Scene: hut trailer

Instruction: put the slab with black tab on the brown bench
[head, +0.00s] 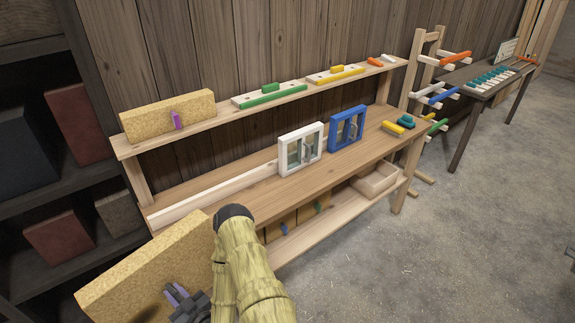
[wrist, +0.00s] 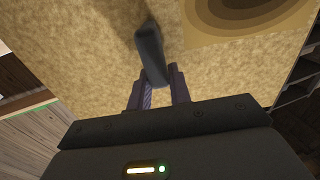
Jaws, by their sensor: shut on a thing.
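A large tan cork-like slab (head: 150,262) is in my gripper at the lower left of the head view, tilted, in front of the workbench. In the wrist view the slab (wrist: 80,60) fills most of the picture, with a black tab (wrist: 151,52) standing out from its face. My gripper (wrist: 157,88) has its purple fingers shut on this tab; the gripper also shows in the head view (head: 178,292). A dark brown bench (head: 466,76) stands at the far right of the head view, bearing a row of teal and white pieces.
A light wooden workbench (head: 235,198) bears a white-framed window (head: 300,132) and a blue-framed window (head: 362,117). Its upper shelf holds a cork slab with a purple tab (head: 168,116). Dark shelving (head: 50,185) is at left. A peg rack (head: 418,65) stands beside the brown bench. Grey floor (head: 440,245) is clear.

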